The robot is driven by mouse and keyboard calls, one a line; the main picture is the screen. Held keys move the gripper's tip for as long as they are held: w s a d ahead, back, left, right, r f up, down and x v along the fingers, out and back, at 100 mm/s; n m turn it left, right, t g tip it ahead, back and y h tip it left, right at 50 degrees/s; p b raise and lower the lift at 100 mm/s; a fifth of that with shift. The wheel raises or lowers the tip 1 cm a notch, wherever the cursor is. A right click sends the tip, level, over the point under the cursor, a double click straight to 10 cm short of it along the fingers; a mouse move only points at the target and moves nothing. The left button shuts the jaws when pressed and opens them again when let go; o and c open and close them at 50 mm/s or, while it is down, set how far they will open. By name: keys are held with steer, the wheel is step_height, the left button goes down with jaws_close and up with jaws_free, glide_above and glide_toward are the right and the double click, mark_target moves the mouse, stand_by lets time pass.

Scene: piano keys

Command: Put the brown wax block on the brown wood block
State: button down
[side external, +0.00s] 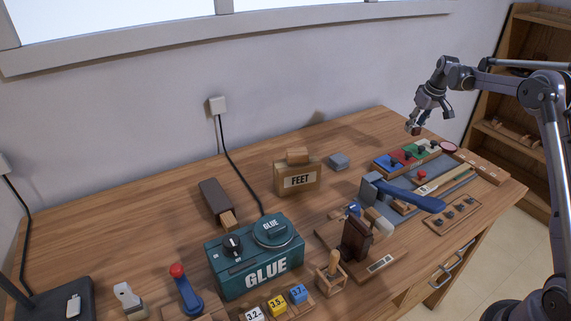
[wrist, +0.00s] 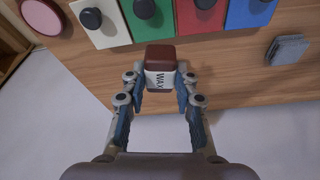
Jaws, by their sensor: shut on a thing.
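The brown wax block (wrist: 160,68) has a brown end and a white band reading WAX. My gripper (wrist: 160,82) is shut on it, one finger on each side. In the side external view, my gripper (side external: 416,124) holds the small brown wax block (side external: 416,131) at the far right end of the desk, apparently above the surface. A light brown wood block (side external: 297,155) lies on the FEET box (side external: 298,180). A dark brown block (side external: 356,238) stands at the front centre. I cannot tell which one is the brown wood block.
Coloured panels with black knobs (side external: 408,157) lie just left of and below my gripper. A teal GLUE machine (side external: 254,255) stands at front. A grey block (side external: 339,161) lies right of the FEET box.

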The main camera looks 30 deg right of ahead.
steer(key=shift+s+d+r, duration=0.25)
steer(key=shift+s+r, duration=0.05)
steer(key=shift+s, duration=0.05)
step_height(320, 180, up, 10)
steer(key=n+y, duration=0.3)
steer(key=n, duration=0.8)
glide_above(216, 199)
steer(key=shift+g, duration=0.4)
steer(key=f, duration=0.8)
steer(key=s+d+f, duration=0.1)
steer(key=f, duration=0.2)
steer(key=shift+f, duration=0.4)
steer(key=shift+w+a+f, duration=0.1)
steer(key=shift+a+f, duration=0.1)
steer(key=shift+f, duration=1.85)
